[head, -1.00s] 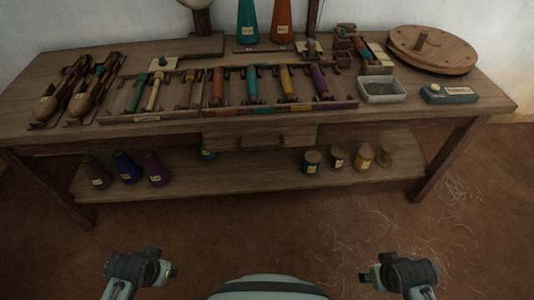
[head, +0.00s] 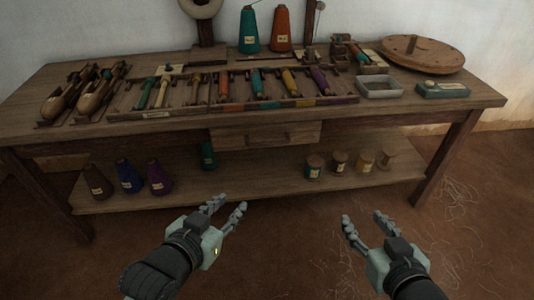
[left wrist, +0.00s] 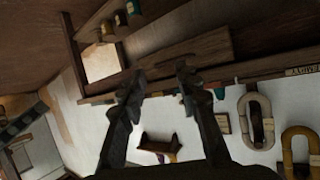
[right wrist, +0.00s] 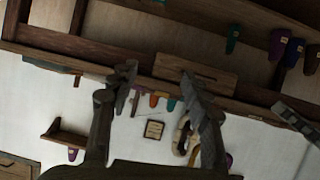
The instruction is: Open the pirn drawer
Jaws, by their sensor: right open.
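The pirn drawer (head: 238,138) is a wooden drawer under the middle of the table top, with a bar handle on its front. It looks shut. Its front also shows in the left wrist view (left wrist: 200,48) and in the right wrist view (right wrist: 175,72). My left gripper (head: 228,206) is open and empty, in front of the table and below the drawer. My right gripper (head: 363,219) is open and empty, further right and in front of the table. Neither gripper touches the drawer.
The table (head: 50,128) carries a pirn rack (head: 135,116), shuttles (head: 95,95), a metal tray (head: 380,88) and a round wooden disc (head: 440,58). Cones (head: 128,176) and spools (head: 314,167) stand on the lower shelf (head: 250,178). The space before the drawer is free.

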